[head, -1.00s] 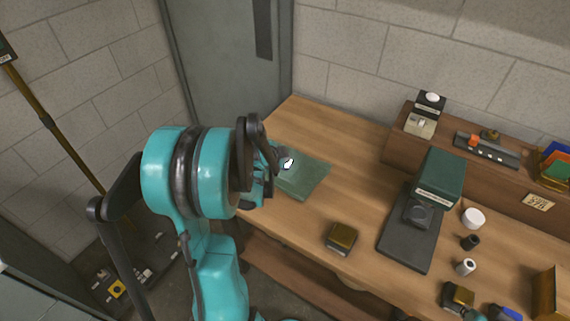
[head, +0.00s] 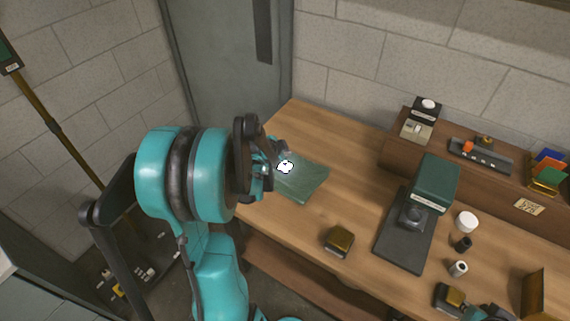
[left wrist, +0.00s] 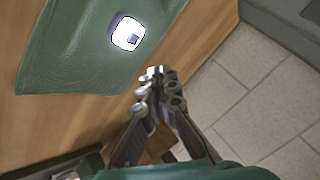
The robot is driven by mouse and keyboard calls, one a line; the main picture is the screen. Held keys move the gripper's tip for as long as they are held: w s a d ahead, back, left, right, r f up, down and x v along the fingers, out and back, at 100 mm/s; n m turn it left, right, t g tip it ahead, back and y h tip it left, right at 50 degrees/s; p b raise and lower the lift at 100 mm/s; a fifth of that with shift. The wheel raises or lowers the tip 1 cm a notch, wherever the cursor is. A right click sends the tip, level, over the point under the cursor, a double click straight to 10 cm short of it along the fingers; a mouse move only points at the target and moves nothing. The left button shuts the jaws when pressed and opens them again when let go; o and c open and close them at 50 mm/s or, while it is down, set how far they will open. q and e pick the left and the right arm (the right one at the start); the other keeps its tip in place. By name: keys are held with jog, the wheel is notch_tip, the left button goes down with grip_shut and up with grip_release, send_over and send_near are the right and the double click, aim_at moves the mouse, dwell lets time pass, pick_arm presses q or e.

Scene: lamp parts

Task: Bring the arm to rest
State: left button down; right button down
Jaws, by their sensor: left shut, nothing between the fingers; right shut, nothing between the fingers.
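My left arm stands at the left of the table in the head view, its large teal joint in front. My left gripper (left wrist: 155,72) is shut and empty in the left wrist view, its fingertips together beside the green mat (left wrist: 60,65). In the head view the wrist hides most of it. A bright white piece (left wrist: 127,33) with a dark square lies on the mat, apart from the fingertips. In the head view the white piece (head: 285,167) and the mat (head: 308,184) are just right of the wrist.
A brass-topped block (head: 339,240) sits near the table's front edge. A green-headed device (head: 436,183) on a dark base stands further right, with a white cup (head: 467,222) and small cylinders beside it. The wooden table (head: 345,190) is bare between mat and device.

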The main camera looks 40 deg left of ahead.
pick_arm(q)
jog(key=shift+r+p, duration=0.4)
jog(key=shift+r, duration=0.45)
jog(key=s+d+r+n+g+h, duration=0.1)
jog(key=s+d+r+n, duration=0.15)
jog(key=d, duration=0.55)
jog(key=s+d+r+n, duration=0.1)
jog(key=s+d+r, duration=0.25)
jog(key=d, duration=0.55)
jog(key=s+d+n+g+h, duration=0.1)
jog(key=s+d+n, duration=0.2)
jog(key=s+d, duration=0.6)
jog(key=shift+s+r, duration=0.45)
jog(key=shift+s, duration=0.55)
jog(key=shift+d, duration=0.1)
